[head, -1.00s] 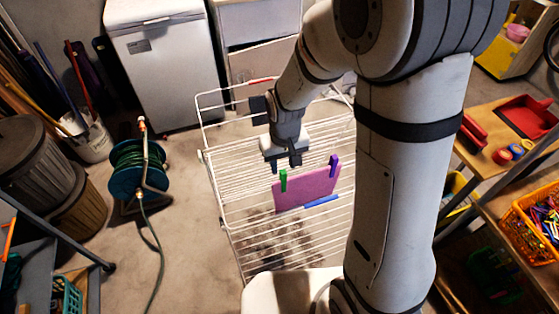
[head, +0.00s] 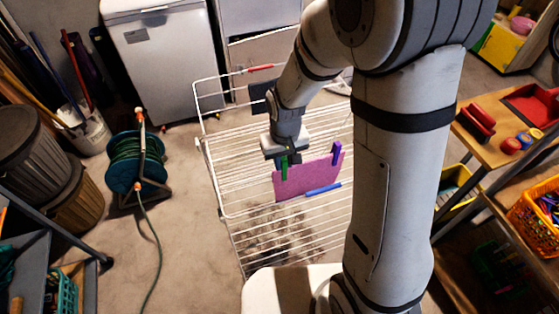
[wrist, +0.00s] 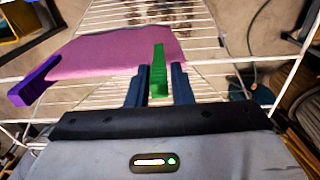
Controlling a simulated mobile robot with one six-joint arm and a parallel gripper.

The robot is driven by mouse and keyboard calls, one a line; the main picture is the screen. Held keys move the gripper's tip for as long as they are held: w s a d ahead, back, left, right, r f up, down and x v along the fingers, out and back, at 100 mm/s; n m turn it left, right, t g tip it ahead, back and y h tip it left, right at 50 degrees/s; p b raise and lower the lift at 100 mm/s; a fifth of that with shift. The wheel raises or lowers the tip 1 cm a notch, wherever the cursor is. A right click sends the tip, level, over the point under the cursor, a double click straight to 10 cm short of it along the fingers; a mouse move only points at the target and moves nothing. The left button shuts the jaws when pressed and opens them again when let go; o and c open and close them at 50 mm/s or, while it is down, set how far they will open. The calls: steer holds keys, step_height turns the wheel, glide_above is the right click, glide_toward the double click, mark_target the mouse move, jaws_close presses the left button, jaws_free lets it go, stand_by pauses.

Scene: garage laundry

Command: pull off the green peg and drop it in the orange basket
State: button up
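The green peg (head: 284,166) stands upright on the top edge of the pink-purple cloth (head: 308,178), which hangs on the white drying rack (head: 216,190). My gripper (head: 287,157) is at the peg. In the wrist view the green peg (wrist: 158,72) stands between the two dark blue fingers of my gripper (wrist: 159,88), with a narrow gap showing on each side, so it looks open around the peg. The orange basket (head: 528,226) is at the right edge of the head view, holding several coloured things and partly cut off.
A purple peg (head: 336,153) clips the cloth's other top corner. A blue peg-like piece (head: 323,190) is at its lower edge. A wooden bench (head: 490,148) with red things stands right. A hose reel (head: 137,162) stands left; floor between reel and rack is clear.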

jaws_close()
steer(key=shift+r, duration=0.15)
steer(key=shift+w+r+p, duration=0.15)
steer(key=shift+r+p, duration=0.7)
steer(key=shift+r, duration=0.2)
steer(key=shift+r+p, duration=1.25)
steer(key=shift+r, duration=0.6)
